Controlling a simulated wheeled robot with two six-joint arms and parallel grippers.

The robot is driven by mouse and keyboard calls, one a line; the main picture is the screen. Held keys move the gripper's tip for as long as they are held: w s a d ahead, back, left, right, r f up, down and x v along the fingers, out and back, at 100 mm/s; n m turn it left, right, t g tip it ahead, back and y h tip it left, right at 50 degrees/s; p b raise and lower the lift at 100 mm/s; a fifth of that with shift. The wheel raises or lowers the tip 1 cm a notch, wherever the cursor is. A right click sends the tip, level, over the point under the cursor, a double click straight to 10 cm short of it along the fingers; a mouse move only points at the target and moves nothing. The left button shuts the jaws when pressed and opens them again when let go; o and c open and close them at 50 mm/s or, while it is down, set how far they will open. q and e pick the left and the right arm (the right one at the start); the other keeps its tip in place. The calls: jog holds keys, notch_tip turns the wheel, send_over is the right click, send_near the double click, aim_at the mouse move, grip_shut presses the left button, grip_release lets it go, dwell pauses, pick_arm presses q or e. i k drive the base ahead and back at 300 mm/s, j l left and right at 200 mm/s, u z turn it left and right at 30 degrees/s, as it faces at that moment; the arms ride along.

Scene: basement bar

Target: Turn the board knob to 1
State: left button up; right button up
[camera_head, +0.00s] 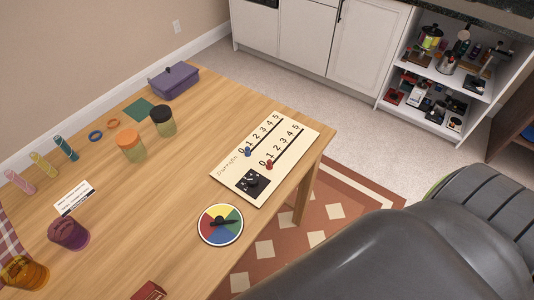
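The cream board (228,166) lies on the wooden table near its right edge. It carries two slider lines numbered 0 to 5, with a blue peg (248,152) and a red peg (269,164), both near the 0 end. A round black knob (252,181) sits on a dark square at the board's lower part. The knob's pointer and marks are too small to read. No gripper is at the board. A large dark grey arm part of mine fills the lower right; both grippers are out of view.
A colour spinner disc (220,225) lies just below the board. Two lidded jars (163,121) and (130,145) and a purple box (174,81) stand to its upper left. A dark red object (149,291) lies at the bottom edge. Bare wood surrounds the board's left side.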

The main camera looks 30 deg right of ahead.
aim_at(253, 182)
jog(key=k+l+z, duration=0.1)
jog(key=z, duration=0.25)
jog(key=l+z, duration=0.2)
jog(key=z, duration=0.2)
